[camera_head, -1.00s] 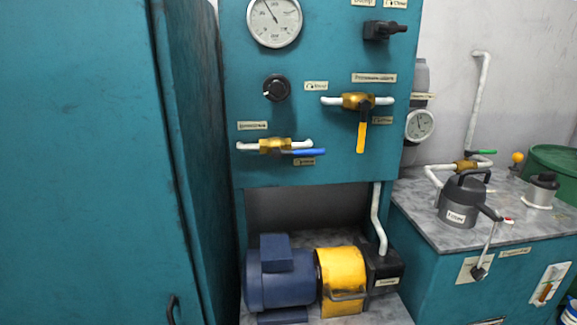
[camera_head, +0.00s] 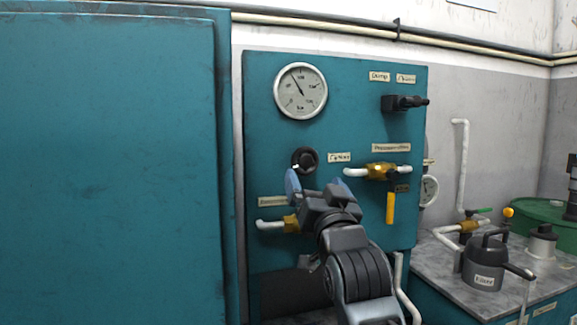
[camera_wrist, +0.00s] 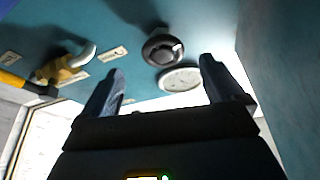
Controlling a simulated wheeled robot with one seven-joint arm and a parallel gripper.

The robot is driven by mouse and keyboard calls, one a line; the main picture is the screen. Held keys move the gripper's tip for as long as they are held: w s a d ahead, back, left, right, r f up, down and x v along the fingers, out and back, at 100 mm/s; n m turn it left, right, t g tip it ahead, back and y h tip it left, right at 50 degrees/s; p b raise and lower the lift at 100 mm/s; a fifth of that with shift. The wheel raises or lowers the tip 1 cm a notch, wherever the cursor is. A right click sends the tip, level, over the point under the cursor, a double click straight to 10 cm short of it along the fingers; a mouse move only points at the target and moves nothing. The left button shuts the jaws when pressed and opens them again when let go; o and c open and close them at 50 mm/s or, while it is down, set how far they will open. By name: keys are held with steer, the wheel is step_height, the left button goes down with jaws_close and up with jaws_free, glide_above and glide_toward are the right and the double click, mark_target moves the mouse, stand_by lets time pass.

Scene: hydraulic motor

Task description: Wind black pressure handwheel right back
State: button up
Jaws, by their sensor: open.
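The black pressure handwheel (camera_head: 305,159) is a small round black knob on the teal panel, below the big gauge. In the wrist view the handwheel (camera_wrist: 163,50) appears just beyond the fingertips, in the gap between them. My gripper (camera_head: 313,184) is open and empty, in front of the panel just below the handwheel. In the wrist view my gripper (camera_wrist: 160,75) has its two dark fingers spread wide. I see no finger touching the handwheel. A white mark shows on the handwheel's face in the head view.
The round gauge (camera_head: 300,91) is above the handwheel. A brass valve with a yellow lever (camera_head: 390,207) is to the right. Another brass valve (camera_head: 290,223) is partly hidden by my gripper. A black fitting (camera_head: 402,103) juts out upper right. A teal cabinet (camera_head: 110,170) stands left.

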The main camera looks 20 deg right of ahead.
mark_target(306, 164)
steer(key=shift+w+a+r, duration=0.1)
steer(key=shift+w+r, duration=0.45)
steer(key=shift+w, duration=0.1)
steer(key=p+x, duration=0.1)
steer(key=x, duration=0.5)
steer(key=shift+w, duration=0.35)
steer(key=c, duration=1)
steer(key=shift+o, duration=0.2)
